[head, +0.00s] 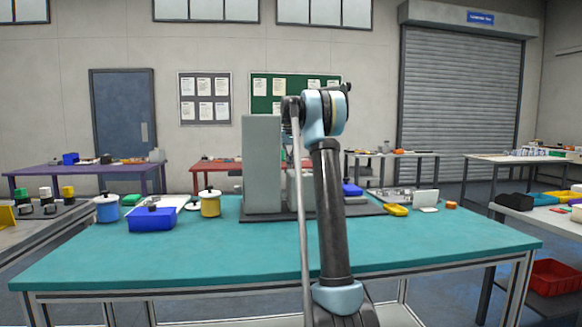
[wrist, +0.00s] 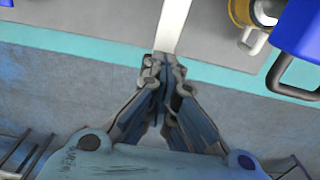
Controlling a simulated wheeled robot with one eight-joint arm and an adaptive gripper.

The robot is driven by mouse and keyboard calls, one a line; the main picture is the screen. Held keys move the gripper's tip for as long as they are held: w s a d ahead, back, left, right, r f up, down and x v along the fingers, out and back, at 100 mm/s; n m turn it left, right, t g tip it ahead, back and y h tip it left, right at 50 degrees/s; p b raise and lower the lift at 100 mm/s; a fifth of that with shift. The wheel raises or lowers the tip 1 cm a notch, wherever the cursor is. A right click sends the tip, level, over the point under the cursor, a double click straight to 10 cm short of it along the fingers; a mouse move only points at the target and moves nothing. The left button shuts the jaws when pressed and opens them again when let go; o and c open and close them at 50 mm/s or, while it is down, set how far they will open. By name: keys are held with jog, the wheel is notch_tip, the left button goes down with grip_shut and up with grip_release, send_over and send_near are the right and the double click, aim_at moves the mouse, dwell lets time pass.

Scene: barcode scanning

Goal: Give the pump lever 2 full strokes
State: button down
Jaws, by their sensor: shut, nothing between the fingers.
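The pump (head: 262,165) is a tall grey-green block on a dark base plate at the middle of the teal table. A long thin grey bar, which looks like the pump lever (head: 300,215), runs from near its top down to the bottom of the picture, beside my arm. In the wrist view my gripper (wrist: 166,66) is shut and empty. A pale straight bar (wrist: 172,25) runs from its fingertips to the top edge; it looks like the lever, but whether they touch I cannot tell. My fingers are hidden behind my arm in the head view.
The teal table (head: 130,255) carries a blue box (head: 152,219), a yellow pot (head: 210,204) and a blue pot (head: 107,210) at left. The table's front left is clear.

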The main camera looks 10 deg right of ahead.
jog(key=shift+f, duration=0.1)
notch_tip(320, 180, up, 8)
dwell(0.9)
jog(key=shift+f, duration=0.2)
jog(key=shift+f, duration=3.95)
jog(key=shift+r, duration=0.1)
notch_tip(320, 180, up, 8)
